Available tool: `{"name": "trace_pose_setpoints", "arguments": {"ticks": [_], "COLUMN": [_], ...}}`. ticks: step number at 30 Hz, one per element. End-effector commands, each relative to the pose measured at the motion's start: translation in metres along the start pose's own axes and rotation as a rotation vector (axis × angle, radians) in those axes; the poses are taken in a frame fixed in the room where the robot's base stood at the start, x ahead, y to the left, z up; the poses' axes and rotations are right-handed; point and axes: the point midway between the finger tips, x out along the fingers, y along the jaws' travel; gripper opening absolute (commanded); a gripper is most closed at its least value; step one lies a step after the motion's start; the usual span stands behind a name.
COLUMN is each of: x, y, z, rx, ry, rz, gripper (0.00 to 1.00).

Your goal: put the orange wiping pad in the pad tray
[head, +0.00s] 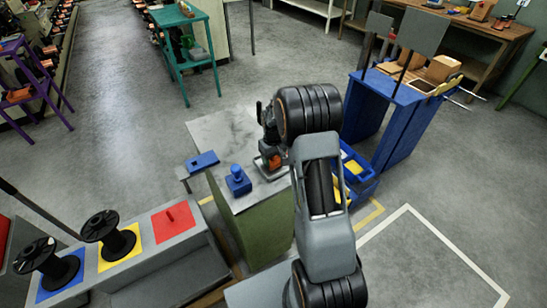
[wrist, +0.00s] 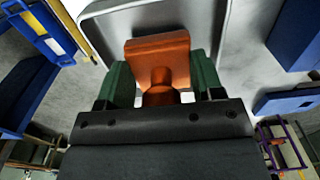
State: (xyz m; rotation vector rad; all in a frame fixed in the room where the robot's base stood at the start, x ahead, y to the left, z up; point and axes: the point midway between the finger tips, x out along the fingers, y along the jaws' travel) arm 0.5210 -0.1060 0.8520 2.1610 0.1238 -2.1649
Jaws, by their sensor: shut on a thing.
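My gripper (head: 272,160) is over the grey worktop in the head view. In the wrist view its two green fingers (wrist: 160,82) are shut on the orange wiping pad (wrist: 160,50), holding it by its narrow neck. The orange also shows as a small patch in the head view (head: 275,159), mostly hidden by my wrist. A grey tray with a raised pale rim (wrist: 112,28) lies behind the pad in the wrist view. The pad overlaps the tray's middle in that view; I cannot tell whether they touch.
A blue knobbed block (head: 238,182) and a blue flat piece (head: 202,160) are at the left of the worktop (head: 222,130). Blue bins with yellow contents (head: 355,170) stand right of it. A grey bench with spools (head: 108,238) is at lower left. Open floor lies at right.

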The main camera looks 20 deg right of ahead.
Motion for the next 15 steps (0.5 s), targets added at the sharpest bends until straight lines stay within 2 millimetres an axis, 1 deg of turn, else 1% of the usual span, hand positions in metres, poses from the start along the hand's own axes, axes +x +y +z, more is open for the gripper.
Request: {"name": "trace_pose_setpoints", "arguments": {"ticks": [14,15], "x": [0.0079,0.0063], "y": [-0.0001,-0.0001], "z": [-0.0004,-0.0005], "rx": [0.000,0.000], "ry": [0.001,0.001], "rz": [0.000,0.000], "gripper": [0.39,0.65]}}
